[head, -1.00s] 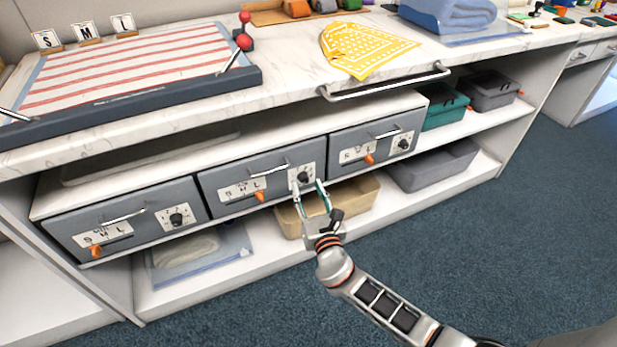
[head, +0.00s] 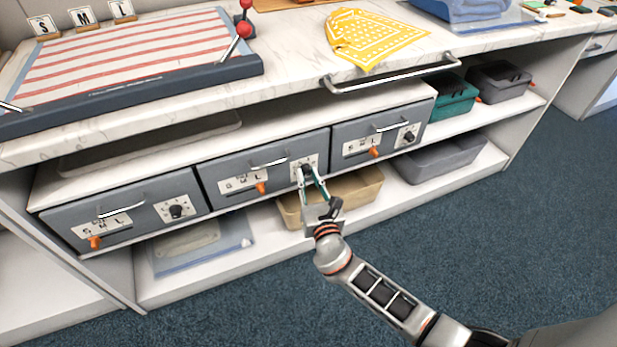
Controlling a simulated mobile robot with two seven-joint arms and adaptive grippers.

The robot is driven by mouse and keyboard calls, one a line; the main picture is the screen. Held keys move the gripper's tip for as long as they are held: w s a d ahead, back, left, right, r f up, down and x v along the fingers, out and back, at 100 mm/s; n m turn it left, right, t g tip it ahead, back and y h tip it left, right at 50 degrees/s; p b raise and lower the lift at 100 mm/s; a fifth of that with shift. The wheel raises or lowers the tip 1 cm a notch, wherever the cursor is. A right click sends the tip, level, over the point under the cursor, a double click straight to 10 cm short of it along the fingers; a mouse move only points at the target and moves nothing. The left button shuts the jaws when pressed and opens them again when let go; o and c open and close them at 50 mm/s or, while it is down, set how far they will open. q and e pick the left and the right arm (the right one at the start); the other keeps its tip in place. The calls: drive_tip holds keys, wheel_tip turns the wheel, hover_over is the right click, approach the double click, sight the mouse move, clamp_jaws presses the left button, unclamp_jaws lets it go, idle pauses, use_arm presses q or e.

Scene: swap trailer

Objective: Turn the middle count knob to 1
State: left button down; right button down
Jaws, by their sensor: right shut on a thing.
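The middle drawer (head: 222,168) is a grey drawer front with a bar handle, an S M L label and an orange slider (head: 261,188). Its count knob (head: 305,168) is a small black dial on a white plate at the drawer's right end. My right gripper (head: 309,179) reaches up from below and is shut on the middle count knob. Its fingers cover part of the dial, so the number that the knob points at cannot be read. My left gripper is not in view.
Similar drawers stand on the left (head: 130,212) and right (head: 365,134). A tan bin (head: 350,199) lies on the lower shelf behind my right gripper. The counter above carries a striped board (head: 140,55) and a yellow patterned cloth (head: 375,38). The blue carpet in front is clear.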

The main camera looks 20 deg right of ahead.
drive_tip(key=m, duration=0.4)
drive_tip(key=shift+r+g+y, duration=0.15)
drive_tip(key=shift+g+y, duration=0.15)
drive_tip(key=shift+g, duration=0.1)
drive_tip(key=shift+w+r+m+y, duration=0.15)
drive_tip(key=shift+m+y, duration=0.15)
drive_tip(key=shift+m, duration=1.7)
drive_tip(key=c, duration=1.8)
unclamp_jaws()
drive_tip(key=shift+d, duration=0.1)
drive_tip(key=shift+r, duration=4.95)
drive_tip(key=shift+c, duration=0.2)
